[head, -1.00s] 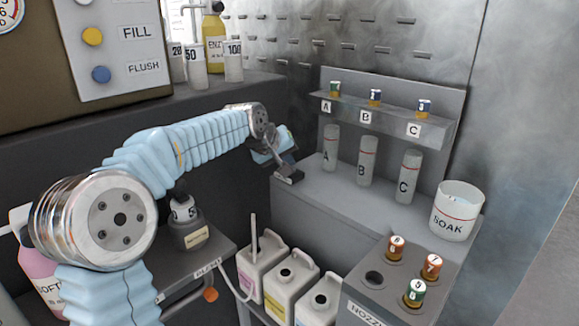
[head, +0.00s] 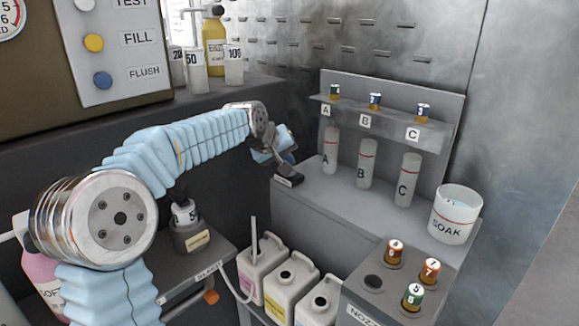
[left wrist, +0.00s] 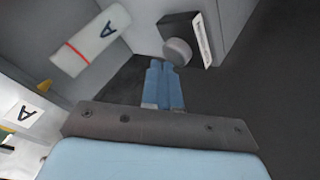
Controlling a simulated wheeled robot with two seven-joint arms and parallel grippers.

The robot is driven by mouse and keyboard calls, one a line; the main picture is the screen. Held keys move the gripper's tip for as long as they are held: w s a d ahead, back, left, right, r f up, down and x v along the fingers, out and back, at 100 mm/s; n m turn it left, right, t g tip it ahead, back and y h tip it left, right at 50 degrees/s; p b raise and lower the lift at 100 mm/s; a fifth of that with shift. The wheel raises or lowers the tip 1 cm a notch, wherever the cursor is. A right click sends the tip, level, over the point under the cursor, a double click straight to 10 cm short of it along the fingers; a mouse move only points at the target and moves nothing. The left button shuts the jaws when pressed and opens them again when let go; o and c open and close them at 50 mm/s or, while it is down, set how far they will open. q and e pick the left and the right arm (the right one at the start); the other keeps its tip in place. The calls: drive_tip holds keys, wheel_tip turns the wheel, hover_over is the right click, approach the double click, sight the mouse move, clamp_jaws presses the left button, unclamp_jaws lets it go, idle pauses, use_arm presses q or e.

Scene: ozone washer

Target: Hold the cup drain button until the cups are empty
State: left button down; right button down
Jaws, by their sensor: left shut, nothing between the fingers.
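Three pale cups, cup A (head: 331,150), cup B (head: 366,165) and cup C (head: 407,180), stand upright under the lettered rack. Each has a red line; I cannot tell their liquid level. Cup A also shows in the left wrist view (left wrist: 90,40). My left gripper (head: 290,158) is at the left end of the grey ledge, by a small dark box (head: 289,181). In the left wrist view its blue fingers (left wrist: 164,68) are shut and empty, with tips at a round grey button (left wrist: 177,51) on that box. I cannot tell whether they press it. My right gripper is out of view.
Nozzles sit in the rack (head: 390,122) above the cups. A white SOAK tub (head: 455,212) stands on the ledge's right. A nozzle block (head: 365,305) and several jugs (head: 292,282) are in front. A control panel (head: 120,50) is upper left.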

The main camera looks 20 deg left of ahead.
use_arm(q)
drive_tip(key=shift+r, duration=0.4)
wheel_tip(320, 180, up, 3)
drive_tip(key=shift+f+p, duration=0.2)
drive_tip(key=shift+p, duration=0.95)
drive_tip(key=shift+r, duration=1.2)
